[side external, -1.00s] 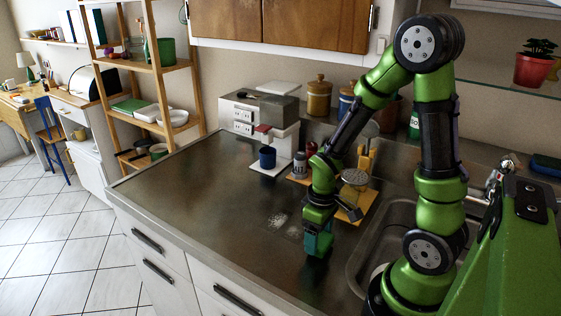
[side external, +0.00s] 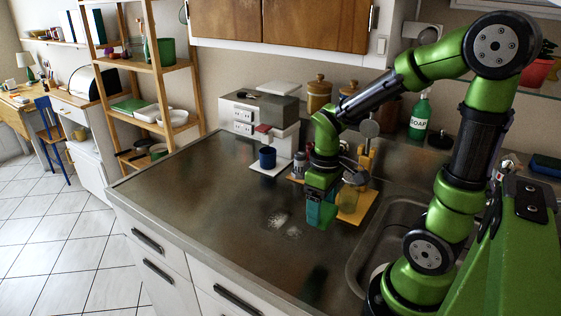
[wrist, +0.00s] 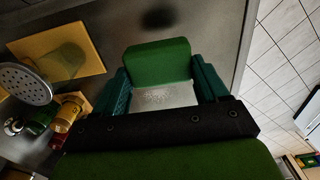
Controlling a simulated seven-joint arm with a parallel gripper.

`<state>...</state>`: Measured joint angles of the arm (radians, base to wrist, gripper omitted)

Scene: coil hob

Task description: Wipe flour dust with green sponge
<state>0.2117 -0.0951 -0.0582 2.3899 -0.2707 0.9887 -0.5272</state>
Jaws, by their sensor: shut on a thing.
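White flour dust (side external: 278,219) lies as a patch on the dark metal counter, with a fainter smear just to its right. My gripper (side external: 321,212) points down a little right of the dust and appears raised above the counter. In the wrist view, its two teal fingers (wrist: 160,82) are shut on the green sponge (wrist: 157,60). In the side view, the fingers mostly hide the sponge.
A wooden board (side external: 357,206) with utensils lies behind and right of my gripper. A blue mug (side external: 267,157) stands at a coffee machine. The sink (side external: 385,240) is to the right. The counter's left side (side external: 185,185) is clear.

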